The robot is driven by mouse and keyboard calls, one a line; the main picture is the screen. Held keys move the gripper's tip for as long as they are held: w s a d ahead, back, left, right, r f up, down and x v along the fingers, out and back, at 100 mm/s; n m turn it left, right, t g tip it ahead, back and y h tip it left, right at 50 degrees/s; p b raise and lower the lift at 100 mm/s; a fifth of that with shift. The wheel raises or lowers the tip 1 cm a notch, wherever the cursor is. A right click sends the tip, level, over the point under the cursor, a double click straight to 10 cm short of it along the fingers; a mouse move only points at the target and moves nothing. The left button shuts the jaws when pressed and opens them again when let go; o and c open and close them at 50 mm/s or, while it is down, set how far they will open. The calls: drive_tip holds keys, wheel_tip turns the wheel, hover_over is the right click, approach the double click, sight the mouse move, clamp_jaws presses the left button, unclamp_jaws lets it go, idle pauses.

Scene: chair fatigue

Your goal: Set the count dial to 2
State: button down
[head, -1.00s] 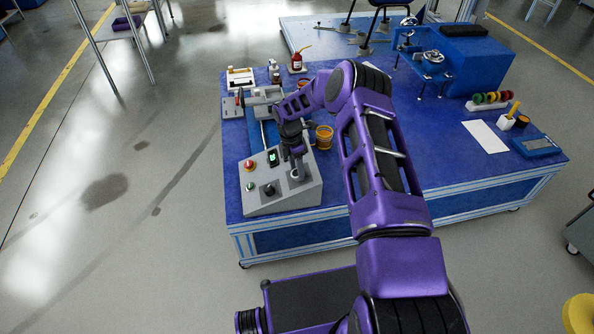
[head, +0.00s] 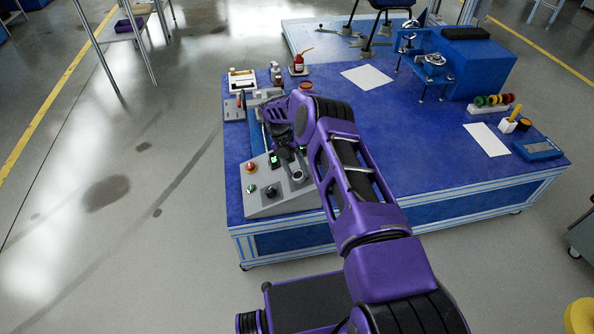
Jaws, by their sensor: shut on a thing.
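A grey sloped control panel (head: 262,208) stands at the table's front left corner. It carries a red button (head: 250,167), a green button (head: 252,189), a lit green display (head: 273,160), a black knob (head: 270,191) and a silvery round knob (head: 298,176). My gripper (head: 286,152) points down at the upper part of the panel, right of the display. It is shut, apparently on the count dial, which its fingers hide. The dial's setting cannot be read.
A grey machine (head: 262,97) stands behind the panel. A red bottle (head: 298,66) and an orange ring (head: 305,86) are farther back. A blue fixture (head: 470,65) is at the back right. The blue tabletop (head: 430,140) is mostly clear in the middle.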

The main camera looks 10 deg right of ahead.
drive_tip(key=shift+n, duration=0.8)
drive_tip(key=shift+h, duration=0.3)
drive_tip(key=shift+c, duration=1.3)
unclamp_jaws()
